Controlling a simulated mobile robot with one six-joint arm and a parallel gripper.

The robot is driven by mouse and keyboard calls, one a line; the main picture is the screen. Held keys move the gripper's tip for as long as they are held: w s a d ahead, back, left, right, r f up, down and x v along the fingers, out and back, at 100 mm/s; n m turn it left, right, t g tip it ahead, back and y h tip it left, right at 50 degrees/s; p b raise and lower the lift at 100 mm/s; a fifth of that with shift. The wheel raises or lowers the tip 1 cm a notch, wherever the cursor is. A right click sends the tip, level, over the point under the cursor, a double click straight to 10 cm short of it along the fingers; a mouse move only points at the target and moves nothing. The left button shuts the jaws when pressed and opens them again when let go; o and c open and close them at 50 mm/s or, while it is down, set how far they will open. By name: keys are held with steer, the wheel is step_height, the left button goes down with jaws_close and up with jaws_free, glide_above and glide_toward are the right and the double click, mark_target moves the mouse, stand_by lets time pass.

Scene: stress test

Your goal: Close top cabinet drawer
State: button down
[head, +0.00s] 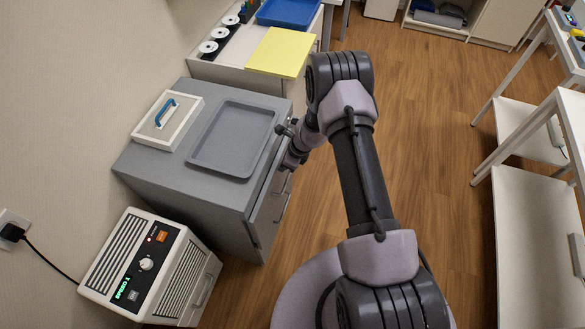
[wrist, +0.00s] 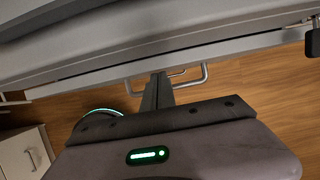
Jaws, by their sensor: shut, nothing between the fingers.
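The grey cabinet (head: 225,205) stands against the wall in the head view, its drawer side facing right. My arm reaches over to that side, and my gripper is mostly hidden there behind my wrist. In the wrist view my gripper (wrist: 157,92) is shut, with its dark fingers close together and nothing between them. Its tips point toward the drawer fronts, near a bar handle (wrist: 205,78). I cannot tell whether they touch. A long pale edge (wrist: 230,50) crosses above the fingers. How far the top drawer stands out is not clear, as my arm covers part of that side.
A grey tray (head: 235,140) and a framed panel with a blue handle (head: 160,118) lie on the cabinet. A white appliance (head: 150,265) stands in front of it. A table with a yellow board (head: 280,52) is behind. White shelving (head: 535,230) stands right; wood floor between is clear.

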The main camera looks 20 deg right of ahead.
steer(key=shift+w+a+r+p, duration=0.1)
steer(key=shift+w+a+p, duration=0.5)
steer(key=shift+a, duration=0.35)
steer(key=shift+w+a, duration=0.1)
steer(key=shift+w, duration=0.05)
